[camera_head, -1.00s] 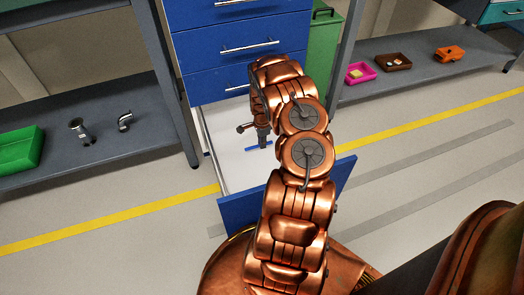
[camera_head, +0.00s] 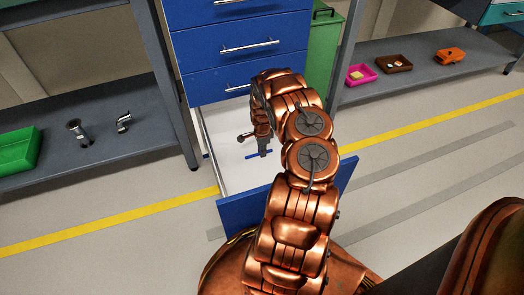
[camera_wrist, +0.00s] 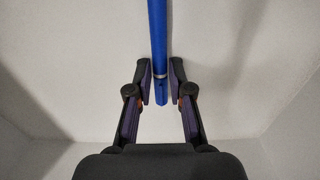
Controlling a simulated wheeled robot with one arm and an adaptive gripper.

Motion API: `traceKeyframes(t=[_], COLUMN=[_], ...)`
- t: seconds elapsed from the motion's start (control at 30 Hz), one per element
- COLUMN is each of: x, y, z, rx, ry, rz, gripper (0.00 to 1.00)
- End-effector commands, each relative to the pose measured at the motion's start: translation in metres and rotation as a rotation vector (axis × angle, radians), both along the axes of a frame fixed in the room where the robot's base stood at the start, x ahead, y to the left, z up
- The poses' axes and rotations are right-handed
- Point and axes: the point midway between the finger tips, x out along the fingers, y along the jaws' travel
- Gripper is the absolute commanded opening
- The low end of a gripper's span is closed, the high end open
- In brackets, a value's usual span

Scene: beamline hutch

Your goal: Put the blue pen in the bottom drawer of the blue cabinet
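The blue pen (camera_head: 259,154) is inside the pulled-out bottom drawer (camera_head: 226,174) of the blue cabinet (camera_head: 238,52), low over or on its white floor. In the wrist view the pen (camera_wrist: 160,45) runs from the top edge down between my fingertips, slightly slanted. My gripper (camera_head: 264,152) points down into the drawer. In the wrist view its two fingers (camera_wrist: 161,82) stand a little apart on either side of the pen's near end, with narrow gaps showing. I cannot tell for certain whether the pen lies flat on the floor.
The blue drawer front (camera_head: 243,208) is nearest me, partly behind my arm. A green bin (camera_head: 324,45) stands right of the cabinet. Left shelf (camera_head: 90,140) holds a green tray (camera_head: 18,148) and metal fittings; right shelf holds small trays and an orange object (camera_head: 450,55).

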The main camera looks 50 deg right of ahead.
Motion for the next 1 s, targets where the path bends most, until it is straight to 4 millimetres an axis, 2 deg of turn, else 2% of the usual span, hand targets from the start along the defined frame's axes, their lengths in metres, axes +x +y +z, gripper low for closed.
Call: traceKeyframes(t=[0.03,0.17,0.57,0.77,1.0], x=[0.000,0.000,0.000,0.000,0.001], y=[0.000,0.000,-0.001,0.000,0.000], z=[0.000,0.000,0.005,0.035,0.080], rx=[0.000,0.000,0.000,-0.001,-0.002], ry=[0.000,0.000,-0.001,0.000,-0.001], rz=[0.000,0.000,-0.001,-0.001,0.000], gripper=[0.28,0.41,0.41,0.41,0.41])
